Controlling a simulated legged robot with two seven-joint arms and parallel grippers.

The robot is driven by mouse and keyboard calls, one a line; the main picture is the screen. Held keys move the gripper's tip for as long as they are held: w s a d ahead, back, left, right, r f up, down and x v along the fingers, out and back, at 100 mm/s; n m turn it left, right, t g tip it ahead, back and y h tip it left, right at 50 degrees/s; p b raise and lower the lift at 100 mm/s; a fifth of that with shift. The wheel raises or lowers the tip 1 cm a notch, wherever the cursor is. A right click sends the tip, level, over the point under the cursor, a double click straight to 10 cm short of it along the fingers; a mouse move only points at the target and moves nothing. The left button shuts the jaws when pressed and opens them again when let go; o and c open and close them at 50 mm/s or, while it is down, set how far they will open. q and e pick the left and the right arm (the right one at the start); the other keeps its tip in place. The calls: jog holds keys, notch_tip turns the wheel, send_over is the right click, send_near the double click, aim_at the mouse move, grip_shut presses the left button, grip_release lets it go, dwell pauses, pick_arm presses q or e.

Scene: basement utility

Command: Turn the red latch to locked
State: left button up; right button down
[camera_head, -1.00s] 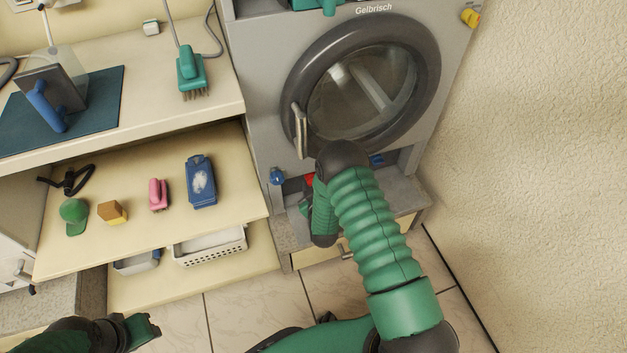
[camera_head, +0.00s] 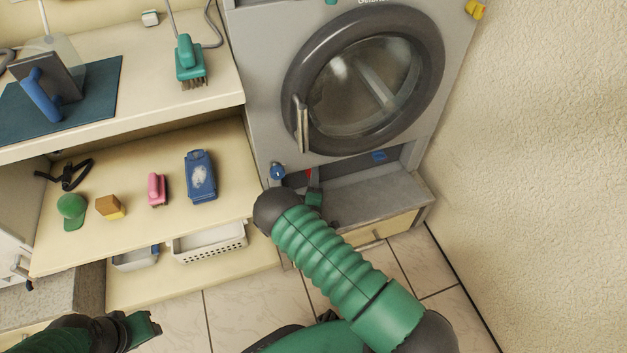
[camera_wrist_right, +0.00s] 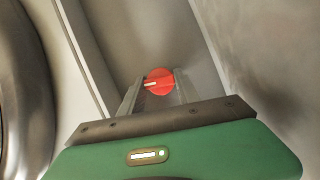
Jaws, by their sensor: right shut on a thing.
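The red latch (camera_wrist_right: 158,81) is a round knob with a pale pointer mark, on a grey panel in the right wrist view. The fingers of my right gripper (camera_wrist_right: 159,90) are on both sides of it, shut on it. The pointer mark faces left in that view. In the head view only a small red part of the latch (camera_head: 309,176) shows, low on the grey machine below the round door. My right gripper (camera_head: 312,192) is mostly hidden there behind my arm. My left gripper (camera_head: 148,326) is at the lower left, away from the latch; its fingers are unclear.
The machine's round door (camera_head: 364,85) has a metal handle (camera_head: 301,124) just above the latch. A blue knob (camera_head: 277,171) sits left of the latch. A shelf (camera_head: 130,225) with brushes and a cap stands to the left. A wall (camera_head: 540,180) bounds the right.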

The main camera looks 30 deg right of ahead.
jog(key=shift+a+f+n, duration=0.2)
jog(key=shift+f+n, duration=0.05)
jog(key=shift+n, duration=0.15)
jog(key=c, duration=1)
grip_release()
jog(key=shift+c, duration=0.2)
jog(key=shift+o, duration=0.9)
jog(key=shift+r, duration=0.1)
jog(key=shift+s+a+r, duration=0.1)
jog(key=shift+s, duration=0.1)
jog(key=p+v, duration=0.5)
jog(key=v, duration=1)
jog(key=shift+s+a+p, duration=0.15)
jog(key=shift+s+p, duration=0.1)
jog(key=shift+p, duration=0.1)
jog(key=shift+s+a, duration=0.3)
jog(key=shift+s, duration=0.05)
